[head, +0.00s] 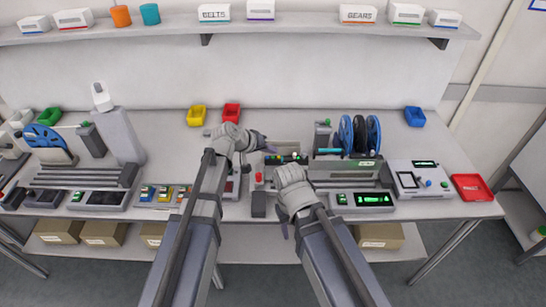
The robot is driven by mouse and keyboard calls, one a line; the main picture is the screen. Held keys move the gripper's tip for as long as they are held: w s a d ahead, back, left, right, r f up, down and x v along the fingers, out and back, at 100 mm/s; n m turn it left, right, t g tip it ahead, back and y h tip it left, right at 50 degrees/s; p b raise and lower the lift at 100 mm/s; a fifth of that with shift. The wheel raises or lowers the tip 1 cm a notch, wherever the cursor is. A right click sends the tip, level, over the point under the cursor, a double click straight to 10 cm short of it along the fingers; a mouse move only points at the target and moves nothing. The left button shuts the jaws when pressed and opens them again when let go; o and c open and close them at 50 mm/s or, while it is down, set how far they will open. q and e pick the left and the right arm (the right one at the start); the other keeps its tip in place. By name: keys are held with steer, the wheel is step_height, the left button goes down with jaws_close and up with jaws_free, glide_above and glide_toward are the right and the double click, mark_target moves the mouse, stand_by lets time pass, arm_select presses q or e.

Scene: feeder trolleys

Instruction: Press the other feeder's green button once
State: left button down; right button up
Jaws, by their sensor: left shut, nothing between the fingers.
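The left feeder has a blue reel (43,139) and grey rails, with a small green button (76,196) beside a dark display (103,198) at its front. The right feeder has blue and black reels (360,134). A green button (341,198) sits at its front left, beside a display lit green (375,199). My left gripper (264,143) is shut and empty above the bench middle, between the two feeders. My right gripper (285,231) is just left of the right feeder's front panel. Its finger opening cannot be made out. Neither gripper visibly touches a green button.
Between the feeders are a panel with coloured parts (163,194) and a small device with a red knob (258,177). Yellow (197,115) and red (231,112) bins stand behind. A scale (419,178) and red tray (471,187) are at right.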

mark_target(271, 160)
arm_select(q)
steer(key=shift+f, duration=0.1)
steer(key=shift+f+b, duration=0.35)
steer(key=shift+b, duration=0.1)
steer(key=shift+f+b, duration=0.3)
stand_by(0.7)
steer(key=shift+r+p, duration=0.75)
steer(key=shift+p, duration=0.05)
steer(key=shift+r, duration=0.1)
step_height(271, 160, up, 5)
steer(key=p, duration=0.5)
steer(key=shift+s, duration=0.1)
stand_by(0.5)
